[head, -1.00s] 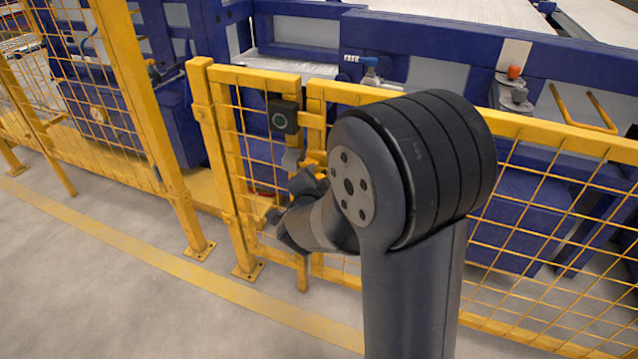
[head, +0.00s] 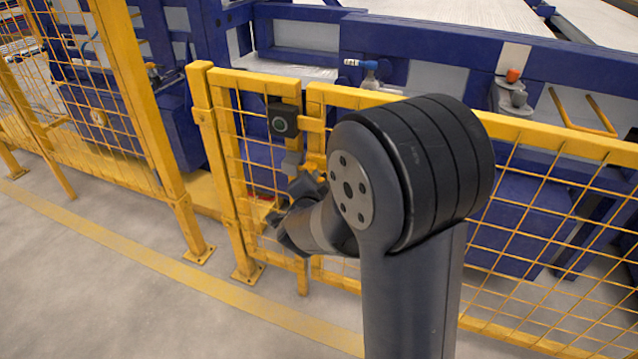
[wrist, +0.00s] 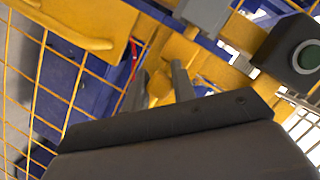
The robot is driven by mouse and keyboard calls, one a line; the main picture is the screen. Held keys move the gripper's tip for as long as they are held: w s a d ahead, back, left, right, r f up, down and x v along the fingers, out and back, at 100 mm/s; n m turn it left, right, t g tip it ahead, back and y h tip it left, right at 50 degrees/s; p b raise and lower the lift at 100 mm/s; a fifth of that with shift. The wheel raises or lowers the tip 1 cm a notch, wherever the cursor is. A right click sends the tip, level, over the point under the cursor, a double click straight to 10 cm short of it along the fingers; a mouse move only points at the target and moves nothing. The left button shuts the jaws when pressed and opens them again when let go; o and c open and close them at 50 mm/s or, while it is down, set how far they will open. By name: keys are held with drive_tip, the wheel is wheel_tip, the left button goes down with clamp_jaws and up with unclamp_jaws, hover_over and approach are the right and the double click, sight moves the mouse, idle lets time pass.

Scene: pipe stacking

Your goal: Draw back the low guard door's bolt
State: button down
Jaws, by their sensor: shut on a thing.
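The low guard door (head: 248,165) is a narrow yellow mesh gate at the centre left of the head view, and it looks closed against the fence. The bolt (wrist: 158,86) is yellow and sits by the door's right edge; its knob shows between my two fingers in the wrist view. My gripper (wrist: 160,86) is shut on it, with one grey finger on each side. In the head view my gripper (head: 308,184) is small and partly hidden by my own wrist, and most of the bolt is hidden there too.
A yellow mesh fence (head: 540,190) runs to the right. Blue machinery (head: 430,50) stands behind. The grey floor (head: 100,290) in front is clear.

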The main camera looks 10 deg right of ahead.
drive_tip(key=shift+d, duration=0.1)
drive_tip(key=s+d+b, duration=0.1)
drive_tip(key=d, duration=0.1)
drive_tip(key=s+d+b, duration=0.1)
drive_tip(key=s+d, duration=0.1)
drive_tip(key=shift+s+d, duration=0.3)
drive_tip(key=shift+d, duration=0.05)
drive_tip(key=c, duration=1.2)
unclamp_jaws()
drive_tip(key=shift+d, duration=0.1)
drive_tip(key=shift+o, duration=0.2)
drive_tip(key=p+v, duration=0.4)
drive_tip(key=v, duration=0.7)
